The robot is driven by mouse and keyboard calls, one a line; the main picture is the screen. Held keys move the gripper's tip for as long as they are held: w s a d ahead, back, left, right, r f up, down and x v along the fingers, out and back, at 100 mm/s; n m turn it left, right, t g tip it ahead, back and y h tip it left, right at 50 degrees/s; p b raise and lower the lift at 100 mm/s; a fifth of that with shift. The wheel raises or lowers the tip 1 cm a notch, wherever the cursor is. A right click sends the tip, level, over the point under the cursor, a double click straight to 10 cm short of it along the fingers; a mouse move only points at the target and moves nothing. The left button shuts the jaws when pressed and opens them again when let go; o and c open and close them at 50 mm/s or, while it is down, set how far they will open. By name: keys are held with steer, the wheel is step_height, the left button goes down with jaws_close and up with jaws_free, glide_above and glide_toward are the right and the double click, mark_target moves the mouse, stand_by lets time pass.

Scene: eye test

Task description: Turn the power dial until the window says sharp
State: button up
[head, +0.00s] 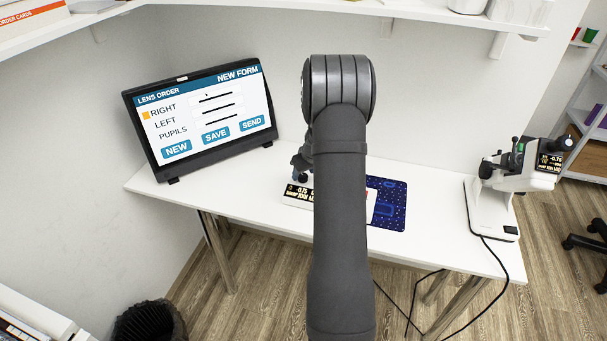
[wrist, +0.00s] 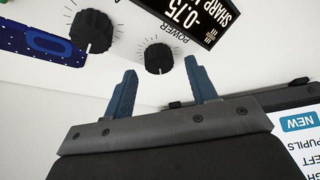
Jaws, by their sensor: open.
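The power dial (wrist: 159,58) is a black ribbed knob under the word POWER on a white panel, with tick marks around it. The window (wrist: 207,17) beside it reads -0.75 and a line starting SHARP; the rest is cut off. In the head view the window (head: 298,192) is small, on a white box on the desk. My gripper (wrist: 161,64) is open, its two blue fingers apart. The dial appears between the fingertips; I see no contact. In the head view my arm hides the dial and much of the box.
A second black knob (wrist: 92,31) sits beside the power dial. A monitor (head: 205,118) with a lens order form stands at the left of the white desk (head: 425,237). A dark blue mat (head: 391,205) lies right of the box. A white instrument (head: 493,210) stands at the right end.

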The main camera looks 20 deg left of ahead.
steer(key=v, duration=1.5)
steer(key=shift+s+r, duration=0.2)
steer(key=shift+r, duration=0.1)
steer(key=shift+d, duration=0.1)
steer(key=x, duration=1.7)
steer(key=shift+w+f, duration=0.15)
steer(key=shift+w, duration=0.05)
